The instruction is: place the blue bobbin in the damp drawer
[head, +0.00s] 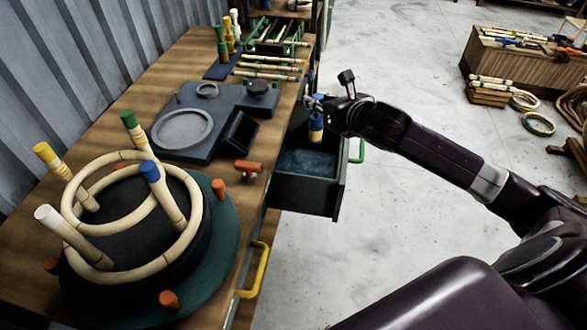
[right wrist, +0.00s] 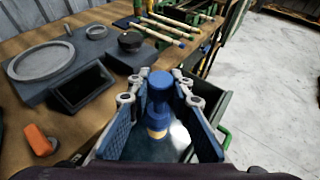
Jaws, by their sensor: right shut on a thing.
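The blue bobbin (head: 316,127) has a blue body with a pale yellow band, and it hangs upright from my right gripper (head: 314,101). In the right wrist view the bobbin (right wrist: 158,98) stands between the two blue-padded fingers of the right gripper (right wrist: 164,110), which is shut on it. The open damp drawer (head: 304,188) is dark green with a dark blue-grey floor and sticks out from the bench. In the head view the bobbin is over the drawer's far part, above its floor. My left gripper is not in view.
The wooden bench (head: 198,60) carries a round jig with rattan rings (head: 130,215), a grey tool block (head: 205,115) and an orange-handled tool (head: 248,166). A yellow handle (head: 258,268) is on the bench front. The concrete floor right of the drawer is open.

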